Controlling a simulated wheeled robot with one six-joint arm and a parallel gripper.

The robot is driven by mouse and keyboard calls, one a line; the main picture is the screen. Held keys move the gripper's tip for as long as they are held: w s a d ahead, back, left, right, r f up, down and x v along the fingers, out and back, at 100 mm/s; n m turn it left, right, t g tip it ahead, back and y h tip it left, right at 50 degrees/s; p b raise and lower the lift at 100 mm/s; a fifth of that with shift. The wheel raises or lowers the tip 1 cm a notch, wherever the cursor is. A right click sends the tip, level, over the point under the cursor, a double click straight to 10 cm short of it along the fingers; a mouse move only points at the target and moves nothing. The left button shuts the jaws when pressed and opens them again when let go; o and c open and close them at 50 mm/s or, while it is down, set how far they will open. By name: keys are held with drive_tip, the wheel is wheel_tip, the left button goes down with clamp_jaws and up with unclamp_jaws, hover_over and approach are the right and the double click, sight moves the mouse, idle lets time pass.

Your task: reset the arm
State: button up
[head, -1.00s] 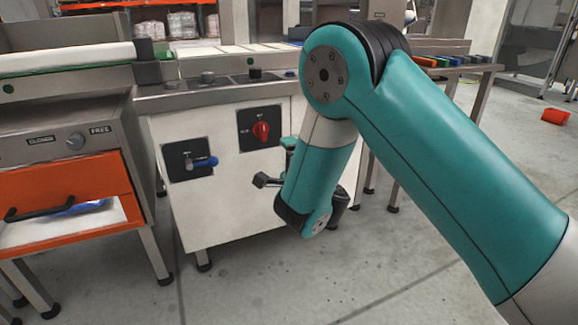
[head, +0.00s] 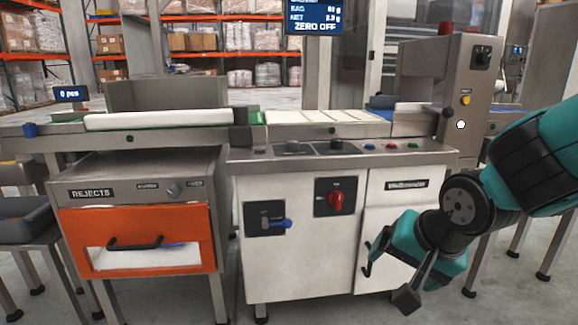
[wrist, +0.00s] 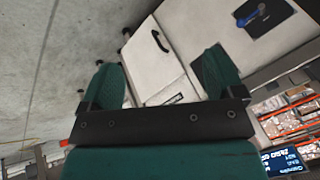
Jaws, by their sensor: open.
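My gripper (wrist: 160,78) shows in the wrist view with its two teal fingers wide apart and nothing between them. Past the fingers, the wrist view shows the white cabinet of the weigher turned on its side, and the concrete floor. In the head view my teal arm comes in from the right, folded, with its end low in front of the right part of the white cabinet (head: 290,250). The fingers are hard to make out there. I cannot tell the exact gap between the arm's end and the cabinet front.
An orange rejects drawer (head: 75,240) with a black handle is at the left. The cabinet front has a red rotary switch (head: 337,200) and a blue-handled switch (head: 275,223). A grey column (head: 440,80) with a yellow button stands at the right. Open floor shows below.

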drive_tip(key=s+a+r+n+g+y+p, duration=0.1)
drive_tip(key=s+a+r+n+g, duration=0.2)
drive_tip(key=s+n, duration=0.45)
drive_tip(key=s+r+n+g+y+p, duration=0.15)
drive_tip(key=s+r+n, duration=0.3)
drive_tip(key=s, duration=0.55)
wheel_tip(320, 180, up, 37)
drive_tip(key=p, duration=3.7)
drive_tip(key=shift+w+g, duration=0.4)
drive_tip(key=shift+g, duration=0.05)
drive_tip(key=shift+a, duration=0.1)
